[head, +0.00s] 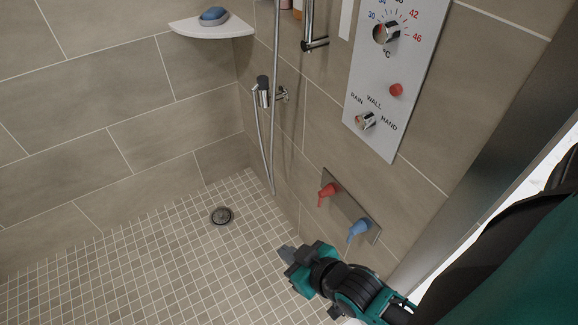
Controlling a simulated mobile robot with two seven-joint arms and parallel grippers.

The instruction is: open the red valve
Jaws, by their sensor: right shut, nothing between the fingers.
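The red valve (327,193) is a small lever handle on the left part of a grey metal plate (349,208) low on the right shower wall. A blue valve (358,232) sits on the same plate, to the right and lower in the picture. My right gripper (285,254) is below and left of the plate in the picture, apart from both valves. It is shut and empty. My left gripper is out of view.
A white control panel (366,85) with knobs and a red button (396,89) is above the valves. A hand shower (263,92) with a hose hangs left. A corner shelf (212,28) holds a blue item. The tiled floor (150,265) is clear around a drain (221,215).

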